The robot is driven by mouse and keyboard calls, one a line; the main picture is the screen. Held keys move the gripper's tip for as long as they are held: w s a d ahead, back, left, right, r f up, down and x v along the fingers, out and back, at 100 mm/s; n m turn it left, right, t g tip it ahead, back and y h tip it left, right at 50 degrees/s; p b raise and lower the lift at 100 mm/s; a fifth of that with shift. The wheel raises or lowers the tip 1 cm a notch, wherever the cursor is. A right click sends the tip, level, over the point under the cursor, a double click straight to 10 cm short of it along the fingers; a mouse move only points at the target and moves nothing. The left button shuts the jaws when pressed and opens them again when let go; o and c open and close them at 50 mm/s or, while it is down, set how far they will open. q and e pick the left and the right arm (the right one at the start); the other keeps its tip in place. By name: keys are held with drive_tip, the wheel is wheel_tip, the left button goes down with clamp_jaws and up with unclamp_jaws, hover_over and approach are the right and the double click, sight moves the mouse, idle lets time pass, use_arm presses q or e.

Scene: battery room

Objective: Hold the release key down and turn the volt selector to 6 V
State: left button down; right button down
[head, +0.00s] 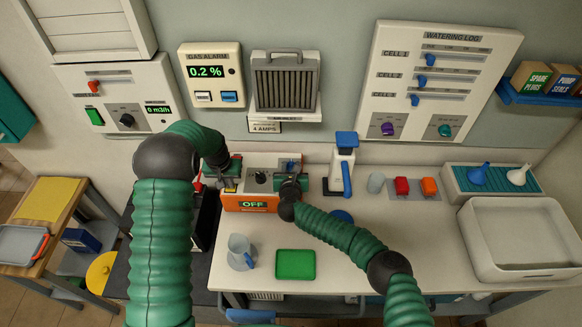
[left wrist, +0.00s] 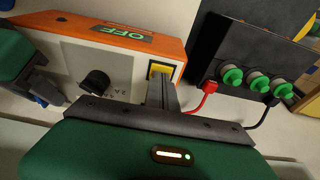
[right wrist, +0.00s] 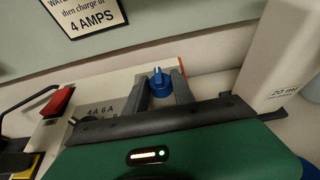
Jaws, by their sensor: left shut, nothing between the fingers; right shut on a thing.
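The orange-edged charger (head: 250,206) stands on the bench with its display reading OFF. My left gripper (head: 229,184) is shut and empty. In the left wrist view its closed fingertips (left wrist: 161,88) are over the yellow key (left wrist: 160,69) and seem to touch it; how far the key is pressed cannot be told. My right gripper (head: 289,174) is shut on the blue selector knob (right wrist: 159,80), which shows between its fingers in the right wrist view. A black knob (left wrist: 97,82) with ampere marks sits between the two grippers. The blue knob's scale is hidden, so its setting cannot be read.
A red rocker (right wrist: 57,102) is on the charger panel. A dark battery box with green caps (left wrist: 257,80) and red and black leads stands beside the charger.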

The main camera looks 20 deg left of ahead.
drive_tip(key=shift+r+y, duration=0.1)
drive_tip(key=shift+y, duration=0.2)
drive_tip(key=n+y, duration=0.1)
drive_tip(key=n+g+y, duration=0.1)
drive_tip(key=n+y, duration=0.1)
drive_tip(key=shift+w+d+n, duration=0.15)
drive_tip(key=shift+d+n, duration=0.15)
drive_tip(key=shift+d+n+g+y, duration=0.1)
drive_tip(key=shift+n+g+y, duration=1.6)
drive_tip(key=shift+n, duration=0.1)
drive_tip(key=shift+w+y, duration=0.1)
drive_tip(key=shift+y, duration=0.2)
drive_tip(key=c, duration=1.1)
unclamp_jaws()
